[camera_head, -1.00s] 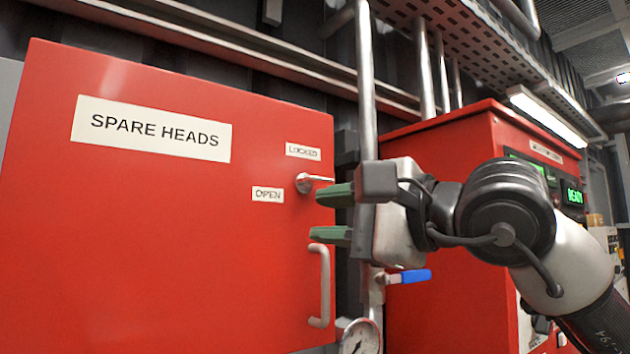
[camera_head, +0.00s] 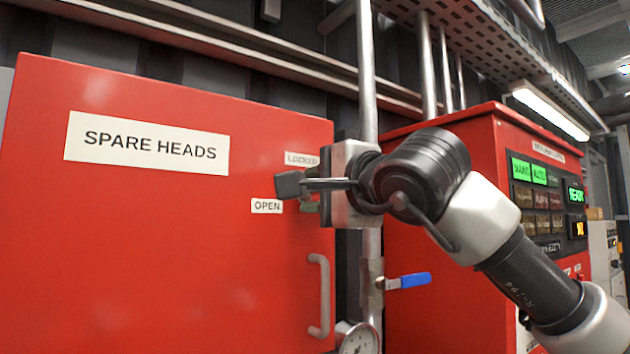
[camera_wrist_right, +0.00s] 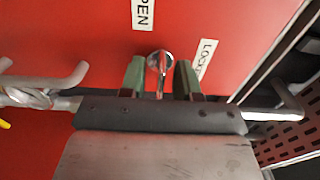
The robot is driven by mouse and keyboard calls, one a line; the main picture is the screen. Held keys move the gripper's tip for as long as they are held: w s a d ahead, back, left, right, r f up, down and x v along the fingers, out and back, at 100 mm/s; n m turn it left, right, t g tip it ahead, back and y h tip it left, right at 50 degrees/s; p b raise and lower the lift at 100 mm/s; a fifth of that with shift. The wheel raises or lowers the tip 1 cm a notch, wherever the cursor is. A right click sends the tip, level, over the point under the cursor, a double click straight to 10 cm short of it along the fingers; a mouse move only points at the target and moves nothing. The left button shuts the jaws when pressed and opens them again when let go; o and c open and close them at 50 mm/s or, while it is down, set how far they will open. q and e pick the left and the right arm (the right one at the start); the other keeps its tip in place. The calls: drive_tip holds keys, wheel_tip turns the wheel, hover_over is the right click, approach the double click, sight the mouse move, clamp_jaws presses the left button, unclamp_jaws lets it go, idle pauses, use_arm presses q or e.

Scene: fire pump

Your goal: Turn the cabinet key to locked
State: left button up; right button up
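The red cabinet door (camera_head: 170,260) carries a SPARE HEADS label, a LOCKED label (camera_head: 300,159) and an OPEN label (camera_head: 266,206). The silver key (camera_wrist_right: 160,62) shows in the right wrist view, its stem pointing away from the OPEN label toward my palm. In the head view my gripper mostly hides the key. My right gripper (camera_wrist_right: 161,75) is open, with one green finger on each side of the key. A gap shows between the key and each finger. It also stands at the door's right edge in the head view (camera_head: 298,190). My left gripper is not in view.
A vertical door handle (camera_head: 319,296) sits below the key. Right of the door are a vertical pipe (camera_head: 368,80), a blue-handled valve (camera_head: 408,280), a gauge (camera_head: 358,338) and a red control panel (camera_head: 440,240) with lit displays.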

drive_tip(key=shift+w+a, duration=0.15)
drive_tip(key=shift+w, duration=0.1)
clamp_jaws()
